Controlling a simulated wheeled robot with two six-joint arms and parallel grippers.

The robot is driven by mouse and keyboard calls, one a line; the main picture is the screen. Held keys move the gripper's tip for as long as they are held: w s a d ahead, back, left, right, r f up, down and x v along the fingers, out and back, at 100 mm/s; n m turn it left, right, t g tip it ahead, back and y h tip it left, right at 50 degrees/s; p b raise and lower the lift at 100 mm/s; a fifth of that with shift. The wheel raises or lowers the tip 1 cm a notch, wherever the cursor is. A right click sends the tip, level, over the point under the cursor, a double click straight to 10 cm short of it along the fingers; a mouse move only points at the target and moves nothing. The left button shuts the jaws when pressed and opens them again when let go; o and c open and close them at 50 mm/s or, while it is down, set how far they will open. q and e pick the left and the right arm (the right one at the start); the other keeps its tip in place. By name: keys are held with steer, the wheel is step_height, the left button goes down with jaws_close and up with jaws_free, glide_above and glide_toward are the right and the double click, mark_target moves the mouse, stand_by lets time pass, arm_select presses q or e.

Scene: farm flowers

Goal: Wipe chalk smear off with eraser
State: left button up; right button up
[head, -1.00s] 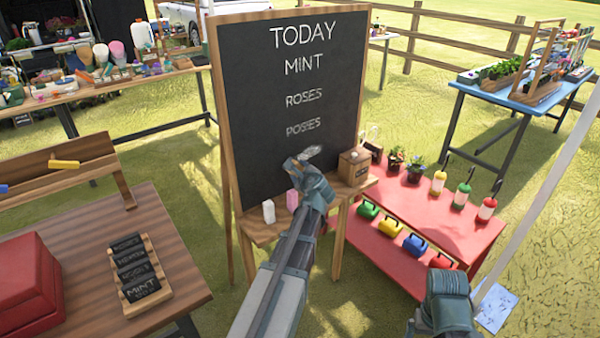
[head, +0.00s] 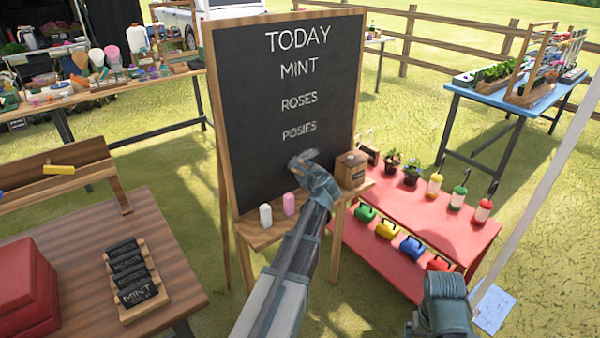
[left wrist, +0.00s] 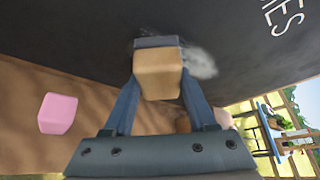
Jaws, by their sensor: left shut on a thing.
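The chalkboard (head: 250,120) stands on a wooden easel and reads TODAY, MINT, ROSES, POSIES. My left gripper (head: 304,163) is at the lower part of the board. In the left wrist view, it is shut on the eraser (left wrist: 158,75), a tan block with a grey pad (left wrist: 158,42) facing the board. The pad looks at or very near the surface. A pale chalk smear (left wrist: 201,62) shows just right of the eraser there. In the head view the gripper mostly hides the smear. My right gripper (head: 442,305) is low at the right, its fingers not clear.
The easel ledge (head: 250,238) holds a white block (head: 265,215), a pink block (head: 289,204) and a wooden box (head: 350,168) close to my left gripper. A wooden table (head: 190,270) stands at left.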

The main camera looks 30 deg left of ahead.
arm_select(q)
steer(key=shift+w+d, duration=0.15)
steer(key=shift+w, duration=0.4)
steer(key=shift+w+d, duration=0.15)
steer(key=shift+w, duration=0.4)
steer(key=shift+w+d, duration=0.25)
steer(key=shift+w, duration=0.3)
steer(key=shift+w, duration=0.1)
steer(key=shift+w+d, duration=0.35)
steer(key=shift+w, duration=0.45)
steer(key=shift+w+d, duration=0.35)
steer(key=shift+w, duration=0.4)
steer(key=shift+w, duration=0.1)
steer(key=shift+w+d, duration=0.3)
steer(key=shift+w, duration=0.5)
steer(key=shift+w+d, duration=0.3)
steer(key=shift+w, duration=0.5)
steer(key=shift+s, duration=0.15)
